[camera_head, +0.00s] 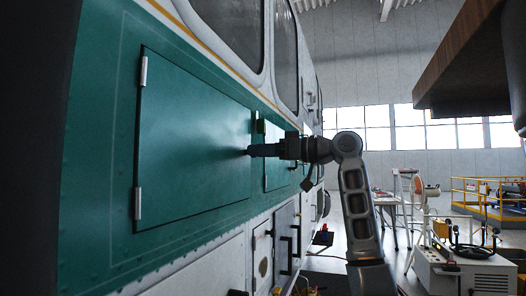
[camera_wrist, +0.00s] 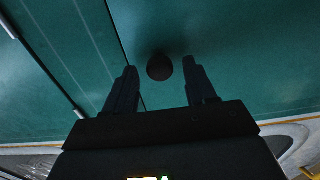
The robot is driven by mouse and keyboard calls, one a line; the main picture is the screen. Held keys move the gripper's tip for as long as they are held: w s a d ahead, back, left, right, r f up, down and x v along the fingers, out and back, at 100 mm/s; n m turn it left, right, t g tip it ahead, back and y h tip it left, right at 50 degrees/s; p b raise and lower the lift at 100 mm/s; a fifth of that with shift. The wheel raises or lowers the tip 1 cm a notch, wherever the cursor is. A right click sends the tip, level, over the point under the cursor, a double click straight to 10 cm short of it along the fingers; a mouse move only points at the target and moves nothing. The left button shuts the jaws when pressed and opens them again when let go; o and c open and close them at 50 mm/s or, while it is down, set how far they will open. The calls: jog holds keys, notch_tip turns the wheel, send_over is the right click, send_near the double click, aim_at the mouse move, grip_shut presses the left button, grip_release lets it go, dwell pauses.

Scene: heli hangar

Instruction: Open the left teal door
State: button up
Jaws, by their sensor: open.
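The left teal door (camera_head: 190,140) is a large panel in the side of the helicopter, with two pale hinges on its left edge. It looks closed, flush with the body. My gripper (camera_head: 251,151) is at its right edge, pointing left at the panel. In the wrist view, the teal door surface (camera_wrist: 230,45) fills the right, with a dark round knob (camera_wrist: 160,67) near the seam. My gripper (camera_wrist: 159,72) is open, with one finger on each side of the knob. I cannot tell whether the fingers touch it. In the head view the gripper hides the knob.
A smaller teal panel (camera_head: 277,165) lies right of the door, partly behind my arm. Grey lower panels (camera_head: 286,235) with dark handles are below. A brown overhang (camera_head: 465,65) is upper right. A white equipment cart (camera_head: 465,272) and fan (camera_head: 424,195) stand at right.

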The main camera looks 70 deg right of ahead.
grip_shut()
dwell(0.4)
